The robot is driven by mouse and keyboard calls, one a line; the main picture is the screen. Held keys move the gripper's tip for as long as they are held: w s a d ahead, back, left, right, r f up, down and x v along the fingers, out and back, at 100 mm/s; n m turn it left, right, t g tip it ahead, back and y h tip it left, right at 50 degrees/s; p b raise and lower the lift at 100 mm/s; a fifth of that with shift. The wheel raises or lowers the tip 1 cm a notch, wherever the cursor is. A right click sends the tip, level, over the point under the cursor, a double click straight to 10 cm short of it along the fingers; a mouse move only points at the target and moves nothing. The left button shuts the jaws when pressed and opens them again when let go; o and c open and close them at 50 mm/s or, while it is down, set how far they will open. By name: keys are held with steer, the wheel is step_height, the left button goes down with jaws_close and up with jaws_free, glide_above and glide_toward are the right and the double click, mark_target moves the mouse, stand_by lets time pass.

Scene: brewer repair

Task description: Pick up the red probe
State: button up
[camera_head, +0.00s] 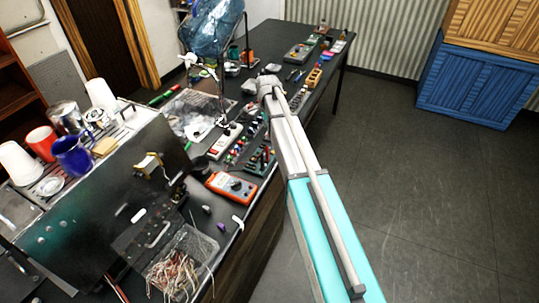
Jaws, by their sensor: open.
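I cannot pick out the red probe for certain. A thin red and green stick-like item (163,95) lies on the far left part of the black workbench (262,38), too small to identify. An orange multimeter (231,187) lies near the bench's right edge, with small dark, purple and white pieces below it. My arm reaches from the lower right up over the bench edge, and its far visible end is a grey joint near the middle of the bench. My gripper's fingers do not show, so its place relative to the probe is hidden.
A large dark brewer (95,205) with cups on top fills the left. Small parts and tool racks crowd the bench. A blue crate (474,82) stands at the right; the floor (425,200) there is clear.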

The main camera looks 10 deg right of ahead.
mark_target(267, 148)
steer(key=shift+f, duration=0.15)
step_height(267, 148, down, 8)
steer(key=b, duration=0.8)
steer(key=shift+f+b, duration=0.2)
steer(key=shift+b, duration=0.1)
steer(key=shift+f, duration=0.1)
stand_by(0.4)
steer(key=shift+s+a+f+b, duration=0.1)
steer(key=shift+f+b, duration=2.4)
steer(key=shift+b, duration=0.1)
jaws_close()
